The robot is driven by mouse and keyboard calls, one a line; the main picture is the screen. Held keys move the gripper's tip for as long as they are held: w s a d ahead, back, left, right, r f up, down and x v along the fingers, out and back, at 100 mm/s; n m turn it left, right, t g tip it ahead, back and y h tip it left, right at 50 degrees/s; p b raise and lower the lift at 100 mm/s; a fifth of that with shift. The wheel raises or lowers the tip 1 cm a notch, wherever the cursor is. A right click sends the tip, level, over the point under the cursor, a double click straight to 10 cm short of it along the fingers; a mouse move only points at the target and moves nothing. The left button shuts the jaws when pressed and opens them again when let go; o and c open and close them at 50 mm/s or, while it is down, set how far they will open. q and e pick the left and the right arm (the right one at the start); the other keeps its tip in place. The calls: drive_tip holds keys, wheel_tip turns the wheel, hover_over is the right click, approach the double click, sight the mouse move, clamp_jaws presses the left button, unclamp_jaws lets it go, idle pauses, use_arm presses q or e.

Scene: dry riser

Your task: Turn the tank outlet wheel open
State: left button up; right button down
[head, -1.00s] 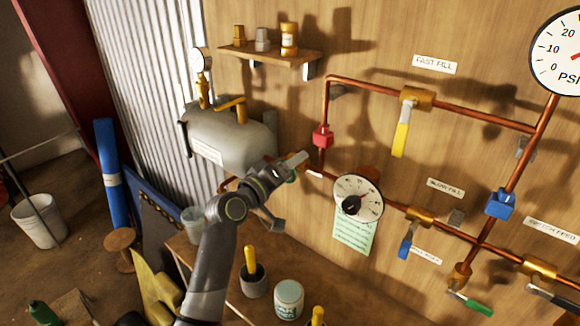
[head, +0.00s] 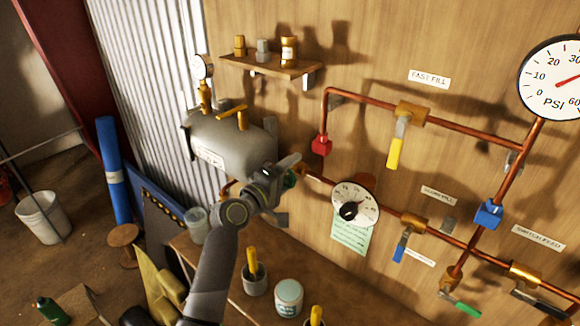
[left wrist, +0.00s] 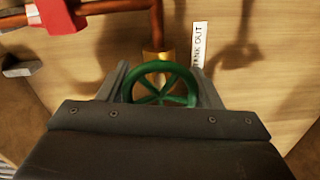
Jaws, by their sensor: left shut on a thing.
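The tank outlet wheel (left wrist: 160,84) is a green spoked handwheel on a brass valve (left wrist: 159,62), seen in the left wrist view beside a "TANK OUT" label (left wrist: 198,46). My left gripper (left wrist: 163,92) has one finger on each side of the wheel and is shut on it. In the head view my left gripper (head: 291,180) is at the pipe to the right of the grey tank (head: 222,140); only a bit of green shows there, the rest of the wheel is hidden behind the gripper. My right gripper is not in view.
A red pipe clamp (head: 321,146) sits on the copper pipe above the gripper, and a white dial (head: 362,203) is close to its right. Below are a bench (head: 188,248) with a cup (head: 254,280) and jar (head: 288,298). A shelf (head: 270,66) hangs above.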

use_arm(q)
drive_tip(key=shift+n+p, duration=0.3)
drive_tip(key=shift+n, duration=0.3)
drive_tip(key=o, duration=1)
drive_tip(key=shift+c, duration=0.2)
drive_tip(key=b+v, duration=0.4)
drive_tip(key=v, duration=1.3)
drive_tip(key=shift+s+a, duration=0.15)
